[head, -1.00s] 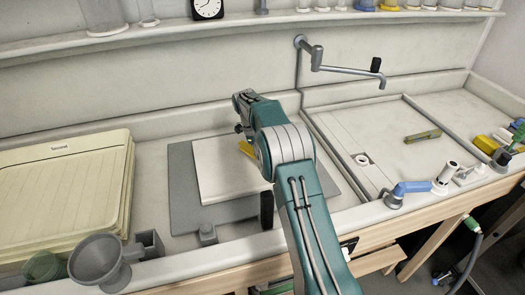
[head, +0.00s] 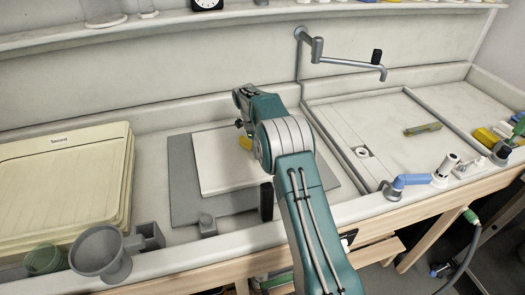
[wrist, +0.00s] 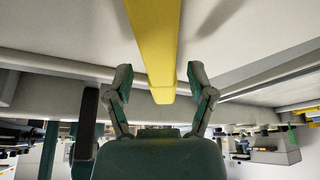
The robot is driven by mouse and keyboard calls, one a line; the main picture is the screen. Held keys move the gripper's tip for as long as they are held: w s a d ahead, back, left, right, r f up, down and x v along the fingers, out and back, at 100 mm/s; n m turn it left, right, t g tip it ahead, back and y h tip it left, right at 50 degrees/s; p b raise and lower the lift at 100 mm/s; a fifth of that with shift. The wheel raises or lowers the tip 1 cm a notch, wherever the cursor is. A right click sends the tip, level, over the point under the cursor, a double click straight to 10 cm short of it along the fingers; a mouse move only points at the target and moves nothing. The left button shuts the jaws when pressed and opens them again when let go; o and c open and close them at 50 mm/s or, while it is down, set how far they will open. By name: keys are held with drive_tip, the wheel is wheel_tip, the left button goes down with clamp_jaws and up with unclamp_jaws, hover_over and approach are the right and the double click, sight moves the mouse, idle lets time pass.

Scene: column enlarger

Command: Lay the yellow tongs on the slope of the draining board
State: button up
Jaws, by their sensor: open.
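The yellow tongs (wrist: 155,40) show in the wrist view as a long yellow bar. Its near end lies between my gripper's two fingers (wrist: 160,78), with a gap on each side. My gripper is open and not closed on it. In the head view a small yellow piece (head: 245,143), apparently the tongs, shows at the pale panel; my arm hides the rest of it and my fingers. A cream, ribbed, sloped board (head: 60,185), apparently the draining board, is at the left of the bench.
A grey plate (head: 184,190) bears the pale panel (head: 212,170). A grey funnel (head: 100,252) and green cup (head: 44,260) stand at the front left. A tap (head: 345,63) overhangs the basin at right, where an olive-yellow bar (head: 423,129) lies. A shelf runs along the back.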

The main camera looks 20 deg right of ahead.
drive_tip(key=v, duration=0.6)
drive_tip(key=shift+w+a+r, duration=0.1)
drive_tip(key=shift+w, duration=0.1)
drive_tip(key=shift+w+a+r, duration=0.1)
drive_tip(key=shift+r, duration=0.4)
